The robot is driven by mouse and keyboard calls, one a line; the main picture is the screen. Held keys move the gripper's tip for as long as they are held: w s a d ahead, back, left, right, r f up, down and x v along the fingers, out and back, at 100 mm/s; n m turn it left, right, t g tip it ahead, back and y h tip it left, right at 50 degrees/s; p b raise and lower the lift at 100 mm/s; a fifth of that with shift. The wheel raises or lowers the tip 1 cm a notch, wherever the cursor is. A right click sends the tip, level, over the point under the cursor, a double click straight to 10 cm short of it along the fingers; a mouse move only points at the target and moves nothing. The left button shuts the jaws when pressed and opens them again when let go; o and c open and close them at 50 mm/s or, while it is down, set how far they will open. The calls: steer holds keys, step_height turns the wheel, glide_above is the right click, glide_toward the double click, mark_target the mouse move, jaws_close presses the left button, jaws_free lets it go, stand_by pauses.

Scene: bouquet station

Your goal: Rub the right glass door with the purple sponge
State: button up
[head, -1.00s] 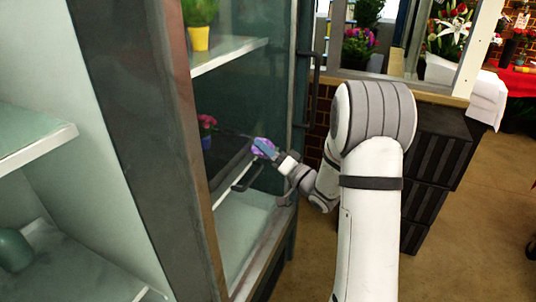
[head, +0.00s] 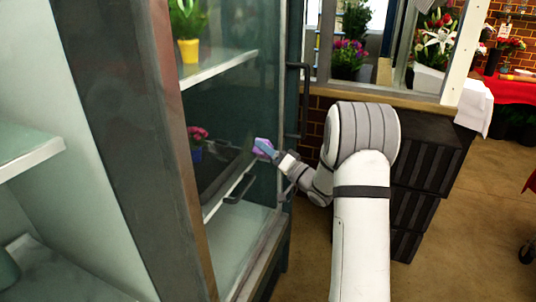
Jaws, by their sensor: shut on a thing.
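The purple sponge (head: 262,147) is at the end of my arm, in front of the right glass door. My gripper (head: 267,151) is shut on it. The right glass door (head: 255,105) is a tall dark-framed pane with a long dark vertical handle (head: 303,100) at its right edge. The sponge is at or very near the pane; whether it touches cannot be told. A dim reflection of my arm shows in the glass to the left. Part of the sponge is hidden by the fingers.
Behind the glass are white shelves (head: 222,68), a yellow pot (head: 189,50) and pink flowers in a blue pot (head: 197,153). An open-looking section with shelves (head: 30,150) is at left. Black crates (head: 420,160) stand right of my arm. Brown floor is free at lower right.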

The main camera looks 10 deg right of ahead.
mark_target(244, 144)
steer(key=shift+w+a+r+p, duration=0.1)
steer(key=shift+r+p, duration=0.6)
steer(key=shift+r, duration=0.5)
steer(key=shift+s+a+f+b, duration=0.1)
steer(key=shift+s+a+b, duration=0.15)
steer(key=shift+s+a, duration=0.5)
steer(key=shift+s+a+r+b, duration=0.1)
steer(key=shift+s+a+b, duration=0.3)
steer(key=shift+s, duration=0.65)
steer(key=shift+s+a+f+b, duration=0.1)
steer(key=shift+s+a+b, duration=0.05)
steer(key=shift+s+a, duration=0.65)
steer(key=shift+s+a+b, duration=0.2)
steer(key=shift+s+a, duration=0.4)
steer(key=shift+s, duration=0.25)
steer(key=shift+s+a+b, duration=0.2)
steer(key=shift+s+a, duration=0.35)
steer(key=shift+s, duration=0.3)
steer(key=shift+r+p, duration=0.75)
steer(key=shift+r, duration=0.45)
steer(key=shift+w+d+f, duration=0.1)
steer(key=shift+w+d, duration=0.5)
steer(key=shift+w, duration=0.15)
steer(key=shift+w+d, duration=0.85)
steer(key=shift+w, duration=0.3)
steer(key=shift+w+d, duration=0.9)
steer(key=shift+w, duration=0.3)
steer(key=shift+w+d, duration=0.85)
steer(key=shift+w, duration=0.3)
steer(key=shift+s+d, duration=0.1)
